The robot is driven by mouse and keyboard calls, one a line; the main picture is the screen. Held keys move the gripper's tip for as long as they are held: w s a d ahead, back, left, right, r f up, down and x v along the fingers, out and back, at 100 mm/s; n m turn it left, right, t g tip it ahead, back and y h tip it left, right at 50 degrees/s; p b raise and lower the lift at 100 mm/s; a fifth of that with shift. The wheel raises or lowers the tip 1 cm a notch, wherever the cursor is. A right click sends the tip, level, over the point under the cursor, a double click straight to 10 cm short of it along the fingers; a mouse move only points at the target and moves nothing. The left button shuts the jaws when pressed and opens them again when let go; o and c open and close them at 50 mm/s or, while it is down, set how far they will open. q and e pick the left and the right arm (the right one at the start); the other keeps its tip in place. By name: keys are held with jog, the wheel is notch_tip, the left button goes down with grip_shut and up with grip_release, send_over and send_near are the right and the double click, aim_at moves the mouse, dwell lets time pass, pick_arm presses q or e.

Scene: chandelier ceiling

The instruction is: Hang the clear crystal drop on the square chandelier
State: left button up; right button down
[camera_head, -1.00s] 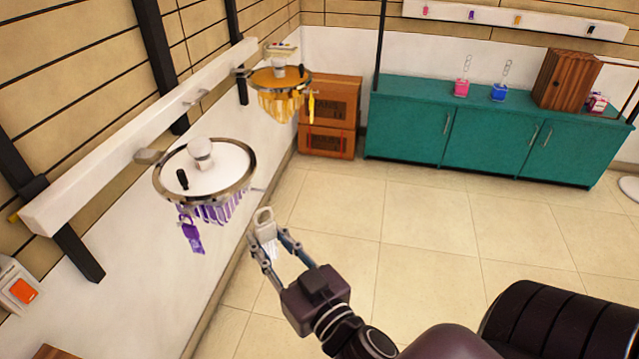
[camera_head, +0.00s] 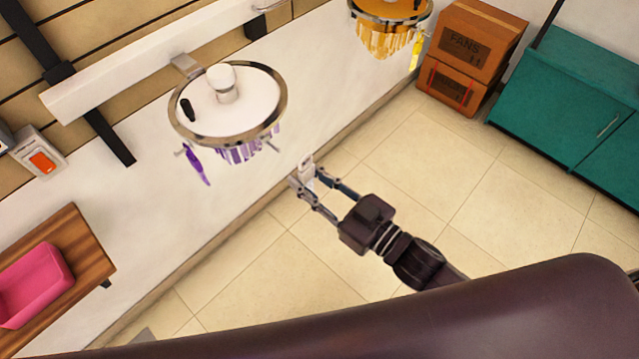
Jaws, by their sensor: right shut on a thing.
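My right gripper (camera_head: 307,181) is shut on a small pale piece with a white top (camera_head: 306,166), which looks like the clear crystal drop; its lower part is hard to make out. It hangs in the air, apart from and to the lower right of a round chandelier (camera_head: 262,88) with a white top, metal rim and purple drops (camera_head: 240,153). A purple piece (camera_head: 199,167) hangs at its left side. No square chandelier shows; both chandeliers in view look round. My left gripper is not in view.
A round amber chandelier (camera_head: 385,42) hangs at the upper right. Brown boxes (camera_head: 474,47) and a teal cabinet (camera_head: 560,95) stand by the wall. A pink bin (camera_head: 35,280) sits on a wooden shelf (camera_head: 88,258) at left. The tiled floor is clear.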

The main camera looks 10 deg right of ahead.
aim_at(312, 188)
jog(key=shift+w+a+f+n+g+y+b, duration=0.15)
jog(key=shift+w+f+n+g+y, duration=0.2)
jog(key=shift+f, duration=0.25)
jog(key=shift+w+a+f+n+g+y+b, duration=0.15)
jog(key=shift+w+f+n+g+y, duration=0.1)
jog(key=shift+f+g+y, duration=0.25)
jog(key=shift+w+a+f+n+g+y, duration=0.15)
jog(key=shift+w+f+n+g+y, duration=0.15)
jog(key=shift+f, duration=0.35)
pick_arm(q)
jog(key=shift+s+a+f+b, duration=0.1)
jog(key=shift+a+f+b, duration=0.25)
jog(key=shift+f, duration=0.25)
pick_arm(e)
jog(key=x, duration=0.3)
jog(key=shift+w+d, duration=0.1)
jog(key=shift+w, duration=0.15)
jog(key=shift+w, duration=0.15)
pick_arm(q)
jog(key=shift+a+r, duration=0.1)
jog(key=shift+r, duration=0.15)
pick_arm(e)
jog(key=shift+w, duration=0.15)
jog(key=shift+w+a+t, duration=0.2)
jog(key=shift+a+t, duration=0.05)
jog(key=shift+a, duration=0.1)
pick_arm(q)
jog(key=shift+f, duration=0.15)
pick_arm(e)
jog(key=shift+x, duration=0.95)
